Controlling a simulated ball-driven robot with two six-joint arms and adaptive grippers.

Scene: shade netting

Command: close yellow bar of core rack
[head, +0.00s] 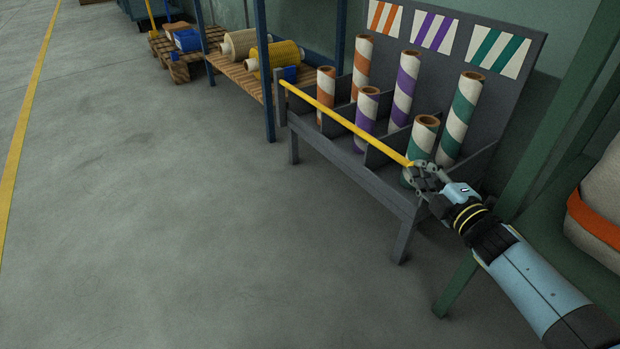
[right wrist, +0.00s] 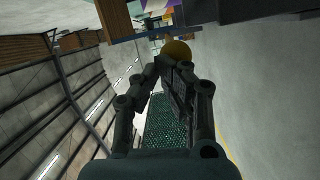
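The core rack (head: 345,163) is dark grey and stands at the right of the head view. Striped cores stand upright in its bays: orange (head: 361,66), purple (head: 404,88) and green (head: 459,118), each with white. The yellow bar (head: 345,122) runs across the rack's front from a post (head: 280,103) at the left to my right gripper. My right gripper (head: 418,168) appears shut on the bar's right end, near the rack's front right corner. In the right wrist view the yellow rounded end (right wrist: 177,50) shows at the fingertips. The fingers partly hide this end. My left gripper is out of view.
A wooden shelf with blue posts (head: 265,75) holds yellow and beige rolls (head: 276,55) left of the rack. A green frame post (head: 545,135) stands close to my right arm. The concrete floor (head: 150,200) at the left is clear.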

